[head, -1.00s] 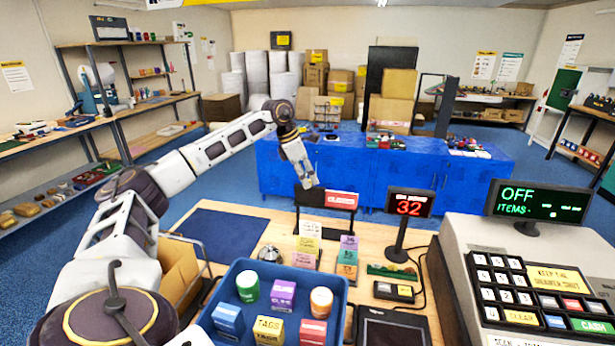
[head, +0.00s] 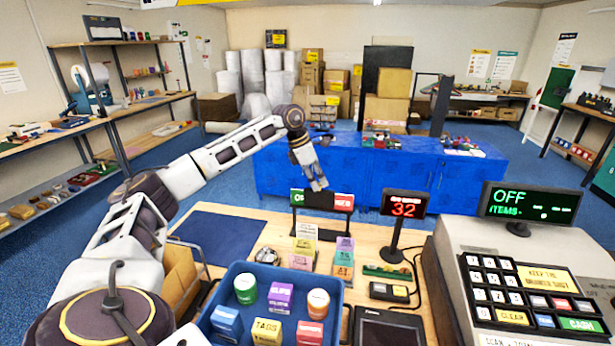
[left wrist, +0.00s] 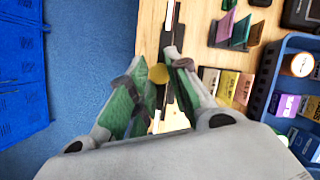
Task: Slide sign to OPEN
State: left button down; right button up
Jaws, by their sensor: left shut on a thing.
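The sliding sign (head: 343,202) stands on a black stand at the back of the wooden counter. A green part shows at its left end and a red part at its right end. A dark sliding cover (head: 320,199) sits between them, partly behind my left gripper (head: 318,187). The sign's lettering is too small or hidden to read. In the left wrist view, my left gripper (left wrist: 158,88) has its fingers around a yellow knob (left wrist: 158,73) on the sign's slider and is shut on it. The sign shows nearly edge-on there. My right gripper is not in view.
A blue tray (head: 223,314) of small boxes and tubs stands in front. A counter display reading 32 (head: 404,205) is just right of the sign. Small coloured cards (head: 344,262) stand below it. A cash register (head: 455,262) fills the right. A blue mat (head: 215,235) lies left.

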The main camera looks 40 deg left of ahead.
pick_arm(q)
jog(key=w+d, duration=0.1)
jog(key=d+p, duration=0.1)
jog(key=d, duration=0.1)
jog(key=w+d, duration=0.1)
jog(key=shift+w+d+r, duration=0.1)
jog(key=shift+w+d, duration=0.2)
jog(key=shift+w+d+p, duration=0.2)
jog(key=shift+d+p, duration=0.1)
jog(key=shift+p, duration=0.05)
jog(key=shift+d, duration=0.15)
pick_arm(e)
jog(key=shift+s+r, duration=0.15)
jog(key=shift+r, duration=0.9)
pick_arm(q)
jog(key=c, duration=1.3)
grip_release()
jog(key=shift+w+d, duration=0.15)
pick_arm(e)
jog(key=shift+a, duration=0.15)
pick_arm(q)
notch_tip(320, 180, up, 11)
send_over(333, 192)
jog(key=s+a, duration=0.2)
jog(key=s, duration=0.1)
jog(key=shift+d, duration=0.15)
